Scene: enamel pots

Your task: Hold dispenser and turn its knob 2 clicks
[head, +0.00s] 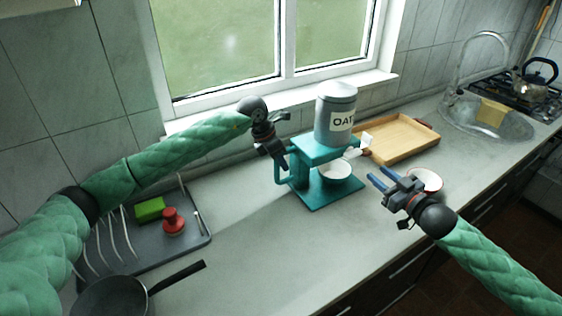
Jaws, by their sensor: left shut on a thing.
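The dispenser is a teal stand (330,193) with a grey canister (336,118) marked "OAT" upright on top. A teal handle (280,176) sticks out on its left side. My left gripper (284,157) is shut on this handle near its top; its fingertips are partly hidden. The knob (366,145), with a white part and a reddish part, shows on the dispenser's right side. My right gripper (378,177) is open and empty, its blue fingers pointing towards the dispenser, apart from the knob, to its front right. A white bowl (335,170) sits under the canister.
A wooden tray (402,138) lies behind the knob. A white bowl with a red rim (427,177) stands beside my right gripper. A grey rack (196,238) with a green sponge (149,209) and red brush (173,222), and a pan (112,296), are left. The front-middle counter is clear.

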